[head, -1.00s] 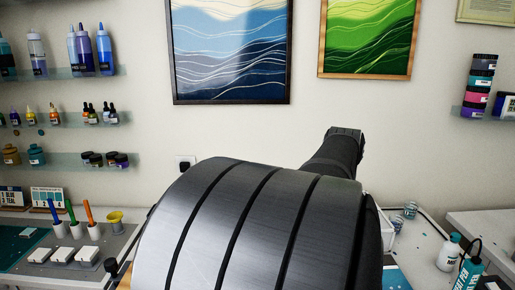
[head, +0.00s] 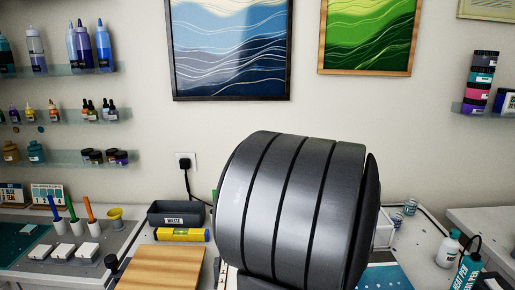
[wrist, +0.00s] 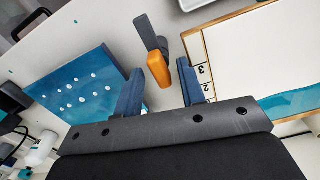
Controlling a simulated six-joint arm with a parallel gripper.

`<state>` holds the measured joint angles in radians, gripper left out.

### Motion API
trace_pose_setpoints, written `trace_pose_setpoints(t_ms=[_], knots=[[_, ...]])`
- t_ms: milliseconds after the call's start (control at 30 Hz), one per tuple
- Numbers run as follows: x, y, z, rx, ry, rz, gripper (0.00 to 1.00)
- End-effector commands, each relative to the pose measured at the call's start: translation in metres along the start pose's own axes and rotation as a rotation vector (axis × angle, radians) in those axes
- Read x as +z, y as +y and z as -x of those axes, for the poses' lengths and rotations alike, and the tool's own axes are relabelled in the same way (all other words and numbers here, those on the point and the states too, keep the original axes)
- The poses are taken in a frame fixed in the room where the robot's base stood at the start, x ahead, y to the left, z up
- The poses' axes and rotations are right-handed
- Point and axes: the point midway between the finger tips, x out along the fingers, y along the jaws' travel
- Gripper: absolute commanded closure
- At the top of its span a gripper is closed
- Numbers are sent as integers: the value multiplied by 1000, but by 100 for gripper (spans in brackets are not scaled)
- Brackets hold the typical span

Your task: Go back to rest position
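My gripper (wrist: 160,66) shows in the wrist view with its two blue fingers spread apart. An orange and dark grey tool (wrist: 158,69) appears in the gap between them. It seems to lie on the white worktop below, and I see no finger closed on it. In the head view my own arm fills the middle and hides the gripper and part of the bench.
The wrist view shows a blue panel with white dots (wrist: 80,86) at left and a wood-edged board (wrist: 235,50) at right. In the head view, a waste bin (head: 177,214), a yellow level (head: 181,235) and a wooden board (head: 160,268) sit left of my arm.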

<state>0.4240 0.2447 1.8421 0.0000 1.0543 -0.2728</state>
Motion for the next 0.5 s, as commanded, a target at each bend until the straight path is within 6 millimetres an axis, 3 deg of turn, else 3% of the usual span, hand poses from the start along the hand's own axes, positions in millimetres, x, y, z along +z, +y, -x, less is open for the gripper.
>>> trace_pose_setpoints(t_ms=[500], knots=[[0,0,0,0,0,-424,64]])
